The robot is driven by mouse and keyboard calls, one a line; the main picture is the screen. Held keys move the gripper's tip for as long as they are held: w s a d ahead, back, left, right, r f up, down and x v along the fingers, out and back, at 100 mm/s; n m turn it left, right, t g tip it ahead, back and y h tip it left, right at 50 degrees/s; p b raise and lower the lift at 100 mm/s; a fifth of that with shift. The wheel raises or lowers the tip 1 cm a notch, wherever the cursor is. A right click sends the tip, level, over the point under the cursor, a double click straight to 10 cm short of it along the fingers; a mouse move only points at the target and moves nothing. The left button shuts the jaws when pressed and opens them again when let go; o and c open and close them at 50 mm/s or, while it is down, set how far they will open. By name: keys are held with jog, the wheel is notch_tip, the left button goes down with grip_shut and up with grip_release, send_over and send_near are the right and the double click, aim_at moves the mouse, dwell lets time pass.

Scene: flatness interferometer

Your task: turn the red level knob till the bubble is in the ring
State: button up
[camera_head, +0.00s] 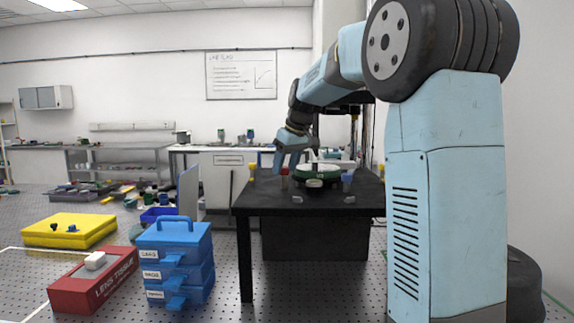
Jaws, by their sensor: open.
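My gripper (290,152) is open at the end of my light blue arm, with its fingers pointing down over the left part of the black table (262,203). The small red knob (284,178) stands on the table just below the fingers; I cannot tell if they touch it. A round green and white device (316,173) sits to the right of the knob. A yellow knob (251,170) stands farther left and a blue knob (347,180) to the right. The bubble and its ring are too small to make out.
Blue stacked drawers (182,246), a red tissue box (92,284) and a yellow case (70,229) stand on the perforated floor at left. Benches with loose items line the back wall. The table's front left corner is bare.

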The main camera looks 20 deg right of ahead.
jog(key=shift+c, duration=0.3)
jog(key=c, duration=0.9)
jog(key=shift+d, duration=0.25)
jog(key=shift+c, duration=0.2)
jog(key=shift+a, duration=0.15)
jog(key=shift+a, duration=0.1)
jog(key=shift+m, duration=0.5)
jog(key=shift+a, duration=0.1)
jog(key=shift+a+m+t+h, duration=0.15)
jog(key=shift+m+h, duration=0.55)
jog(key=shift+m, duration=0.85)
jog(key=shift+m+t+h, duration=0.15)
jog(key=shift+m+h, duration=0.55)
jog(key=shift+m, duration=0.85)
